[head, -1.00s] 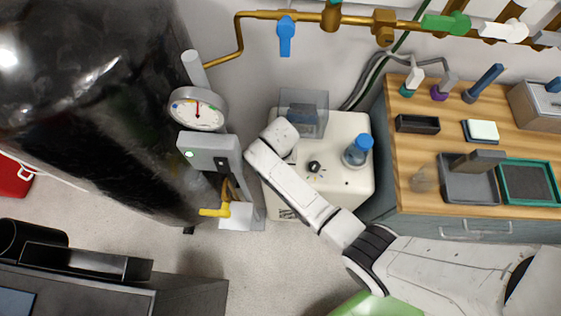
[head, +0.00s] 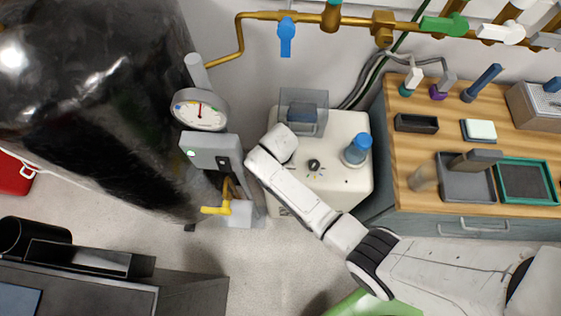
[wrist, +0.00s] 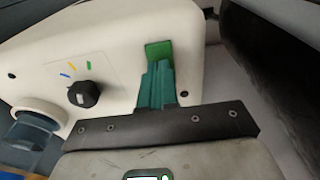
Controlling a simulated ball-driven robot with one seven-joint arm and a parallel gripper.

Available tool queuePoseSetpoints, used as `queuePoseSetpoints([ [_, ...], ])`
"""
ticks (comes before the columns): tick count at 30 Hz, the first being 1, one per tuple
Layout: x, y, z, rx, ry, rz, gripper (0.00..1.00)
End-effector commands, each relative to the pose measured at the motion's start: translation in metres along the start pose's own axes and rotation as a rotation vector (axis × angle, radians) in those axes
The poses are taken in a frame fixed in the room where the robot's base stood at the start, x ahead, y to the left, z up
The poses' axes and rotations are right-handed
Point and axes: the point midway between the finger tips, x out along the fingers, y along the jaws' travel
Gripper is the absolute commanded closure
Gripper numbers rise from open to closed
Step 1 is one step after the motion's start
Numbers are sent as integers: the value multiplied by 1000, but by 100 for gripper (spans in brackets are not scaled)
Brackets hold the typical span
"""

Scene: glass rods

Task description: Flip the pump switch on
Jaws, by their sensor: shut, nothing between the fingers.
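A white box-shaped unit (head: 345,180) with a black knob (head: 314,165) stands on the floor in the middle of the head view. It fills much of the wrist view (wrist: 115,50), with the knob (wrist: 82,94) left of my fingers. My gripper (wrist: 158,66) is shut and empty, its teal fingers together in front of the unit. A green rectangular patch (wrist: 159,49), seemingly the pump switch, shows just beyond the fingertips; I cannot tell whether they touch it or which way it is set. In the head view my wrist hides this spot and the fingertips.
A grey control box (head: 211,151) and gauge (head: 199,109) are close left, by a large black tank (head: 90,100). A wooden-topped bench (head: 440,130) is at right.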

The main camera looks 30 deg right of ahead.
Motion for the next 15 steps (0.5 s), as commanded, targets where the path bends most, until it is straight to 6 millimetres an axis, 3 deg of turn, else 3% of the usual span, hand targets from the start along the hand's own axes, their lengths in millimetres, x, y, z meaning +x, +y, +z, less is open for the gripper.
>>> queuePoseSetpoints([
  [5,-12,-1,-1,0,2,-2,100],
  [15,-70,-1,-1,0,3,-3,100],
])
